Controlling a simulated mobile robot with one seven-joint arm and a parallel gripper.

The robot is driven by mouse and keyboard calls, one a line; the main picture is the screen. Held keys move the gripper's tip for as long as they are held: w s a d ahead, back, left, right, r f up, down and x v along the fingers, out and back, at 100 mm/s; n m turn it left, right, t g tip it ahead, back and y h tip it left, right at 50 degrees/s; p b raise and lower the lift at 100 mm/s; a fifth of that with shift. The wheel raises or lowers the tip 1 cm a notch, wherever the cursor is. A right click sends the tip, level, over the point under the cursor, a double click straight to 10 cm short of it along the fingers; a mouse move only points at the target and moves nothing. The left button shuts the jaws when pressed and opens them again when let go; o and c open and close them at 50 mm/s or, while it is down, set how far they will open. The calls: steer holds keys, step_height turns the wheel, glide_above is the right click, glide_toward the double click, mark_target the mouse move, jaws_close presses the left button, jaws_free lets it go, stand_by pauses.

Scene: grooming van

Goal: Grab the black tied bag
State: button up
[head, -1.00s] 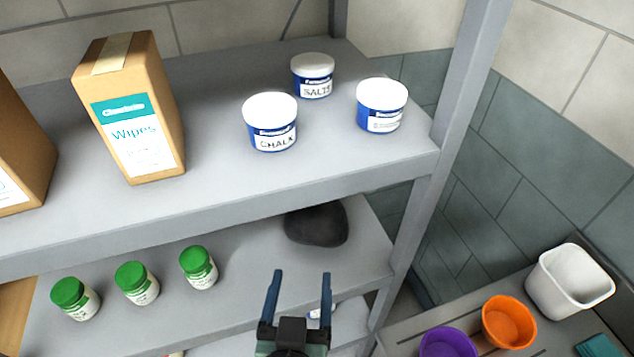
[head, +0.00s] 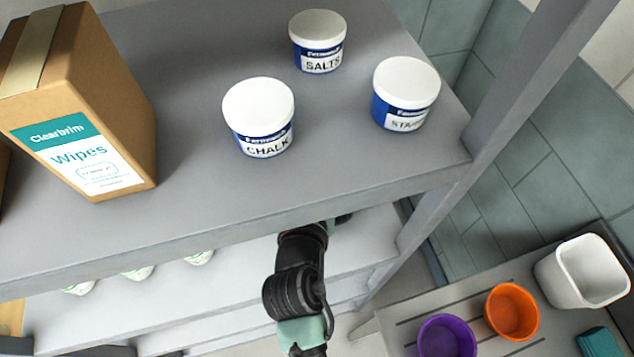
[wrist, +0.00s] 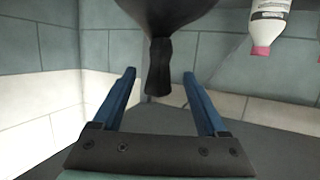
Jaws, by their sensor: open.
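The black tied bag (wrist: 178,14) shows at the top of the wrist view, where the picture looks upside down. Its dark tied neck (wrist: 158,68) hangs down in line with the gap between my fingers. My gripper (wrist: 159,74) is open, with one blue finger to each side of the neck in the picture. I cannot tell whether the neck is between the fingertips or just beyond them. In the head view my arm reaches under the upper shelf, which hides the bag and my fingers.
The upper shelf (head: 190,190) lies close above my wrist and holds three white-lidded tubs and a Wipes box (head: 85,110). A shelf post (head: 440,205) rises to the right. A pink-capped bottle (wrist: 268,25) shows near the bag.

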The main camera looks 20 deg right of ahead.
steer(key=shift+r+p+x, duration=0.2)
steer(key=shift+p+x, duration=0.4)
steer(key=shift+x, duration=0.5)
steer(key=shift+r+p+x, duration=0.2)
steer(key=shift+p+x, duration=0.4)
steer(key=shift+x, duration=1.4)
steer(key=shift+f, duration=0.1)
jaws_close()
